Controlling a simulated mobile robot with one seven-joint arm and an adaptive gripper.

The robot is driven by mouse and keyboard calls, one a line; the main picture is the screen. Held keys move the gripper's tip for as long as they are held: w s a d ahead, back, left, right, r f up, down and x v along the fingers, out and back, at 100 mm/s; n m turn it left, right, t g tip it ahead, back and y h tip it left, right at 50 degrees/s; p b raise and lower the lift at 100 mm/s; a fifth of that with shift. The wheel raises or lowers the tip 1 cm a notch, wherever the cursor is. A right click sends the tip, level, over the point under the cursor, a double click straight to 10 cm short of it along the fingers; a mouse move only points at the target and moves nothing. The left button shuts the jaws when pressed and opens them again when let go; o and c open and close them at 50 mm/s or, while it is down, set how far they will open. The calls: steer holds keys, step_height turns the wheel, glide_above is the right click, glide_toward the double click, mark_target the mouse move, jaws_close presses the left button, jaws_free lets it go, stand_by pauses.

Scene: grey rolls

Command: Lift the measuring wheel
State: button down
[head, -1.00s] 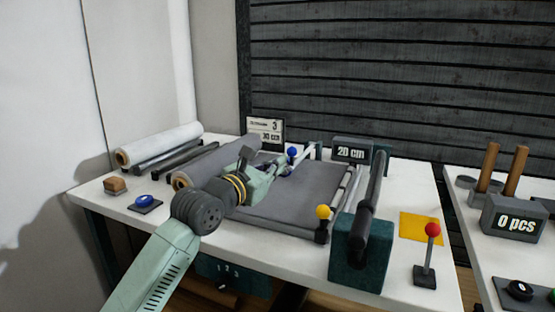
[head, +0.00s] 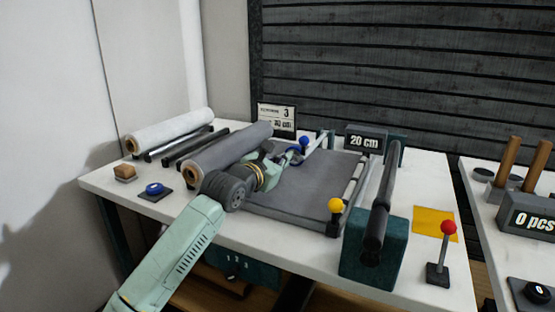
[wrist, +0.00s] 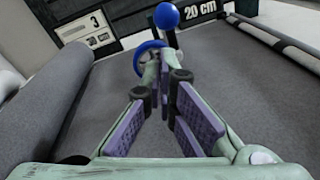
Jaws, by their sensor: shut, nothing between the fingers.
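The measuring wheel appears as a blue ring (wrist: 150,60) just beyond my fingertips in the wrist view, partly hidden by them. In the head view the blue ring (head: 292,156) shows at the end of my gripper (head: 288,158), near the blue ball knob (head: 304,142). My gripper (wrist: 163,62) is shut with its tips together and nothing between them. The tips overlap the ring in the picture; I cannot tell whether they touch it. Grey sheet (wrist: 225,90) lies below the gripper.
A grey roll (head: 228,145) lies left of the sheet. A yellow-knobbed lever (head: 335,205) and a dark roller on a teal block (head: 375,250) stand at the right. A 20 cm display (head: 366,140) stands behind. A red-knobbed lever (head: 448,228) is farther right.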

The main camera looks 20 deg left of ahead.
mark_target(308, 140)
steer(key=w, duration=0.3)
steer(key=w+p, duration=0.1)
steer(key=shift+w+d+f, duration=0.25)
steer(key=shift+w, duration=0.15)
